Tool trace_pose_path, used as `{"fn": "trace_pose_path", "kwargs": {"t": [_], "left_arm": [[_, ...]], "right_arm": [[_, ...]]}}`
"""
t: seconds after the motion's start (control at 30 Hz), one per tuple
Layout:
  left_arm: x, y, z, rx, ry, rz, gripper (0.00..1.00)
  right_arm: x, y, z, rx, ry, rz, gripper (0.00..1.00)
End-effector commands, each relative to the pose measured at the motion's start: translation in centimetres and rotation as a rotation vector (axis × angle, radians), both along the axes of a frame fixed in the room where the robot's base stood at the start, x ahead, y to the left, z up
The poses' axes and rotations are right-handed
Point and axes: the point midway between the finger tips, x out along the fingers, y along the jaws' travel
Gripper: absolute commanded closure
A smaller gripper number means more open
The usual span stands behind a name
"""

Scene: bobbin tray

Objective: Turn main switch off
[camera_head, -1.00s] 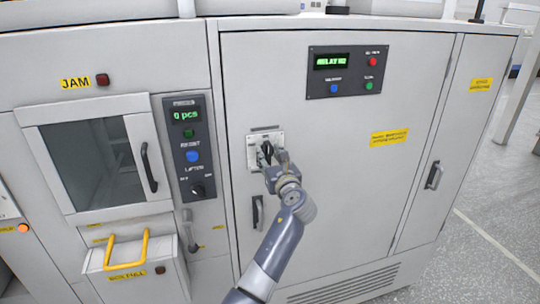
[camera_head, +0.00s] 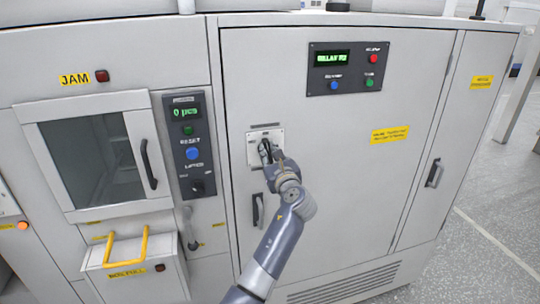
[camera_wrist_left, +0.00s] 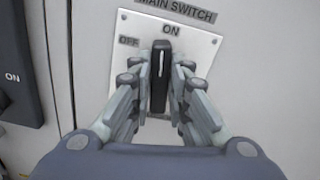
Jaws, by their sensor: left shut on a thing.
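The main switch is a black upright handle (camera_wrist_left: 161,75) on a light square plate (camera_wrist_left: 206,45) marked OFF at the left and ON at the top. The white line on the handle points up toward ON. In the head view the plate (camera_head: 279,135) sits on the large cabinet door, and my gripper hides part of it. My left gripper (camera_head: 268,154) is at the plate. In the left wrist view its fingers (camera_wrist_left: 160,84) stand on both sides of the handle and are shut on it. My right gripper is not in view.
A door handle (camera_head: 258,210) is just below the switch. A dark control panel (camera_head: 189,126) with a blue button and a Lifter knob is to the left. A display panel (camera_head: 347,69) with coloured buttons is at the upper right. The door between is flat and clear.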

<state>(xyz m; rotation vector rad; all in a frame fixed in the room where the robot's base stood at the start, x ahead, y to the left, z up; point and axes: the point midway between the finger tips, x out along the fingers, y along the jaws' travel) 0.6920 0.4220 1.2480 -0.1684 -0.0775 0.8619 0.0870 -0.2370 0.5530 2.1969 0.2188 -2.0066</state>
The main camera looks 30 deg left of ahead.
Motion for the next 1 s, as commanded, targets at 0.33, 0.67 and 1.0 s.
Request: {"fn": "trace_pose_path", "kwargs": {"t": [0.33, 0.67, 1.0], "left_arm": [[-0.2, 0.2, -0.3, -0.209, -0.244, 0.001, 1.00], [-0.4, 0.3, -0.6, -0.413, -0.484, 0.001, 1.00], [-0.5, 0.4, -0.9, -0.621, -0.729, 0.001, 1.00]], "right_arm": [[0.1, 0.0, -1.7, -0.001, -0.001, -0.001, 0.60], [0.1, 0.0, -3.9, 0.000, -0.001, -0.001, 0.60], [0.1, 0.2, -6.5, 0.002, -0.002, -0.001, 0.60]]}}
